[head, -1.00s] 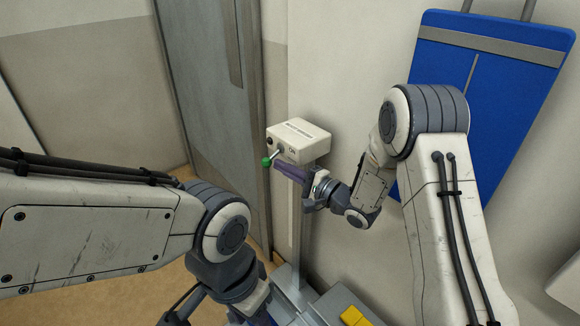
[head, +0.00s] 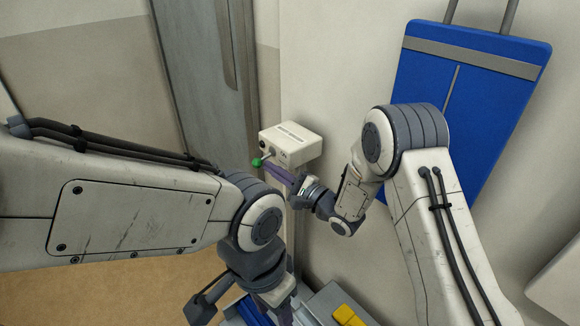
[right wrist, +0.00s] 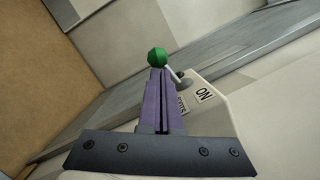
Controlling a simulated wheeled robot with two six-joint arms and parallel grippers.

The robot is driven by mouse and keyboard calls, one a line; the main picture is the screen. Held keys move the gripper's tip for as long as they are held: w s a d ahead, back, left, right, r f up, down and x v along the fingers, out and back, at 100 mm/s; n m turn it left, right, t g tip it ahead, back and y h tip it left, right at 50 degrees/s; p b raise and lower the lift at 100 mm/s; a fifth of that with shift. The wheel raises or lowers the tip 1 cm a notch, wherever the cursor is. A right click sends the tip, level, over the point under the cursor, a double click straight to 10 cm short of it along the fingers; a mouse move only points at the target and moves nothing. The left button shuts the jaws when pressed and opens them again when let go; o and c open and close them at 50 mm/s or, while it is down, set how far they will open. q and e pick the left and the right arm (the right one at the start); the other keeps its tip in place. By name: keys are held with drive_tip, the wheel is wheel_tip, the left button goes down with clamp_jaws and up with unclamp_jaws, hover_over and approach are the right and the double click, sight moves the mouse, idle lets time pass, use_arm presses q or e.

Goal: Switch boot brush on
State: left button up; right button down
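A white control box (head: 292,143) stands on a post by the wall, with a lever ending in a green knob (head: 257,162) on its front. In the right wrist view the box (right wrist: 205,115) shows the word ON beside the lever, and the green knob (right wrist: 157,57) sits at the fingertips. My right gripper (head: 268,167) has its purple fingers together, just below and beside the lever. In the right wrist view its fingers (right wrist: 158,72) end right by the knob; contact is unclear. My left gripper is low in the head view, mostly cut off by the bottom edge.
A blue panel (head: 468,110) hangs on the wall at the right. A grey door (head: 205,75) stands behind the box at the left. A yellow block (head: 346,315) lies on a grey unit at the bottom. The tan floor (head: 110,295) at left is clear.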

use_arm(q)
drive_tip(key=shift+d+r+p, duration=0.25)
drive_tip(key=shift+r+p, duration=0.45)
drive_tip(key=shift+r, duration=0.2)
use_arm(e)
drive_tip(key=shift+s+a+r+m, duration=0.2)
drive_tip(key=shift+r+m, duration=0.1)
drive_tip(key=shift+r, duration=0.4)
use_arm(q)
drive_tip(key=shift+r, duration=0.1)
use_arm(e)
drive_tip(key=shift+r, duration=0.1)
use_arm(q)
drive_tip(key=shift+r, duration=0.1)
use_arm(e)
drive_tip(key=shift+s+a+r, duration=0.1)
drive_tip(key=shift+a+r, duration=0.05)
drive_tip(key=shift+r, duration=0.1)
